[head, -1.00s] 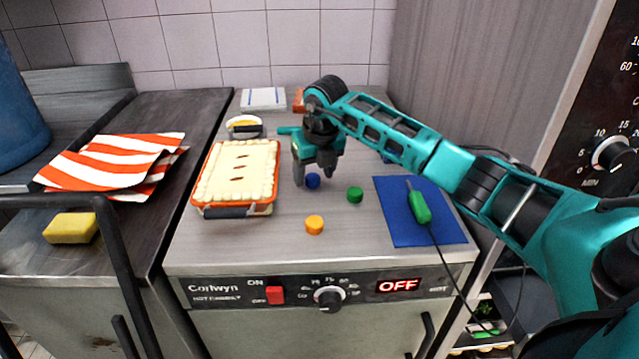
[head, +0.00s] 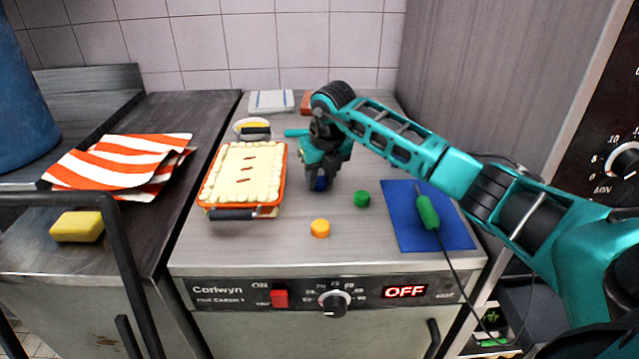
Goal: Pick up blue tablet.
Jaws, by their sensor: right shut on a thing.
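The blue tablet (head: 320,184) is a small round disc low between the fingers of my right gripper (head: 319,180). The gripper is shut on it, and the fingers hide part of it. I cannot tell whether the tablet still touches the steel top. My right arm reaches in from the right over the cabinet. My left gripper is not in view.
A green tablet (head: 362,199) and an orange tablet (head: 320,228) lie close by on the steel top (head: 270,240). A pie in an orange dish (head: 243,175) stands left of the gripper. A blue mat (head: 432,232) with a green-handled probe (head: 428,212) lies right.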

